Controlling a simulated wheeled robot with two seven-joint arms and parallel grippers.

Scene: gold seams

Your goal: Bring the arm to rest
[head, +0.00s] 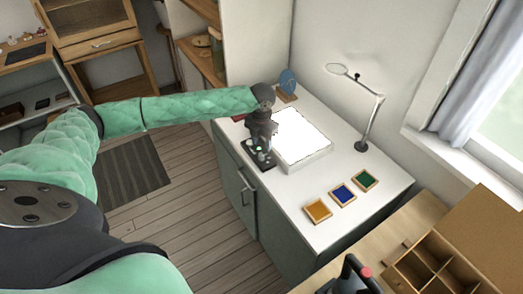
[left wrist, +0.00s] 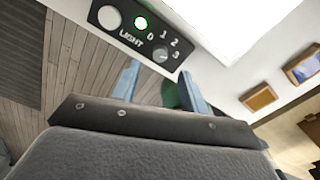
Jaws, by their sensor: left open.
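My left arm, in green padding, reaches across the head view to the white counter. My left gripper (head: 260,145) points down over a black control panel (head: 267,164) at the counter's near edge. In the left wrist view its two blue-grey fingers (left wrist: 159,88) are apart, with nothing held between them. Whether the fingers touch the panel I cannot tell. My right gripper is not recognisable in view.
A bright white light panel (head: 315,157) lies beside the control panel. A lamp with a ring head (head: 365,130) stands behind it. Three small trays, orange (head: 318,211), blue (head: 343,195) and green (head: 365,180), lie to the right. A wooden divided box (head: 440,265) is at lower right.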

